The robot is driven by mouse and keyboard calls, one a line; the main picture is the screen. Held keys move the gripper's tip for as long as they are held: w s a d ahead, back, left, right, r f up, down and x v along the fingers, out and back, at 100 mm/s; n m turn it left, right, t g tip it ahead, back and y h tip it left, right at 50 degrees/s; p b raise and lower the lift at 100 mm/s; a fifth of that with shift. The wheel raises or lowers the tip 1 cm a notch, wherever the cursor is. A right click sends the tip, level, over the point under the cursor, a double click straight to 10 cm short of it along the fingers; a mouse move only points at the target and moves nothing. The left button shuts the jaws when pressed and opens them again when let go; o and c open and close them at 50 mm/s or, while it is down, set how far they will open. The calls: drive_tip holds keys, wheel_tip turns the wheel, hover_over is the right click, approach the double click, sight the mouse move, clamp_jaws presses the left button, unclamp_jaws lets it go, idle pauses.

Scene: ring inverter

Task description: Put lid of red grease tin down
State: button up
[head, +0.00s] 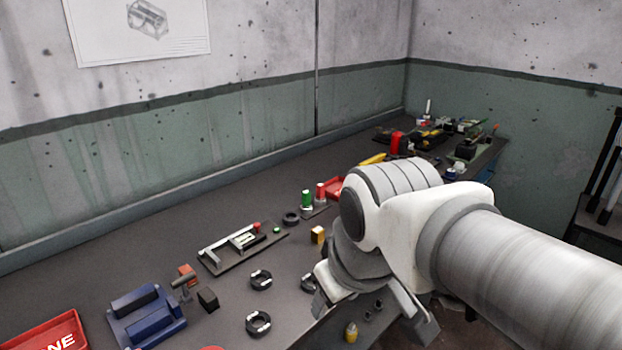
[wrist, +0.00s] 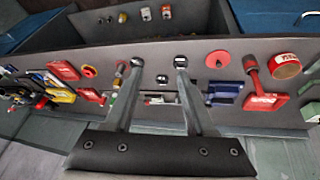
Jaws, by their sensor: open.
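A flat red disc, which looks like the lid (wrist: 217,58), lies on the bench in the wrist view, to the right of my gripper (wrist: 159,64). A round red tin with a pale label (wrist: 286,66) lies or stands farther right, apart from the disc; I cannot tell whether its top is open. In the head view only a sliver of red, probably the lid (head: 212,348), shows at the bottom edge. My gripper is open, with nothing between its fingers, above the bench's front edge. It touches neither lid nor tin.
Several black rings (head: 260,280) lie on the bench (head: 120,250). A blue fixture (head: 147,316) and a red tray (head: 45,335) are at the left. Tools crowd the far end.

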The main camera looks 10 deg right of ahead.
drive_tip(key=s+d+m, duration=0.1)
drive_tip(key=s+m, duration=0.1)
drive_tip(key=m, duration=0.1)
drive_tip(key=shift+s+d+f+m+t, duration=0.2)
drive_tip(key=shift+d+m+t, duration=0.1)
drive_tip(key=shift+d, duration=0.1)
drive_tip(key=shift+r, duration=0.15)
